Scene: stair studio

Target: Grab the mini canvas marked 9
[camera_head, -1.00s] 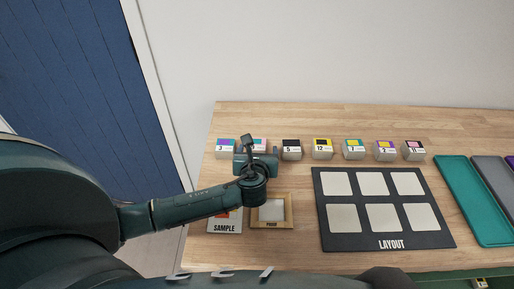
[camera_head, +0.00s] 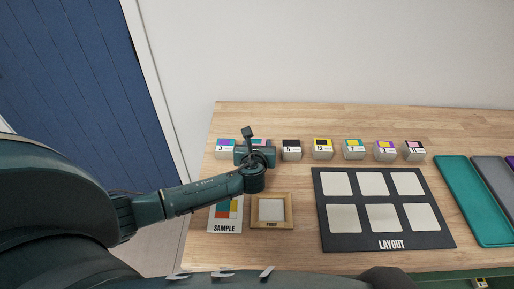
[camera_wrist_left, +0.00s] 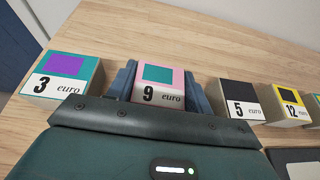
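The mini canvas marked 9 (camera_wrist_left: 158,84) is a small block with a pink top, a teal square and a white label reading "9 euro". In the left wrist view it stands between the two fingers of my left gripper (camera_wrist_left: 160,90), one finger on each side. The fingers look apart, with a narrow gap beside the block; contact is not clear. In the head view my left gripper (camera_head: 256,152) covers most of the canvas; only a bit of its top (camera_head: 259,141) shows. My right gripper is not in view.
Canvas 3 (camera_wrist_left: 66,77) stands to the left and canvas 5 (camera_wrist_left: 238,97) to the right, both close. Several more canvases continue the row. Nearer lie the SAMPLE card (camera_head: 226,228), the PROOF frame (camera_head: 286,225), the LAYOUT board (camera_head: 390,241) and a teal tray (camera_head: 470,200).

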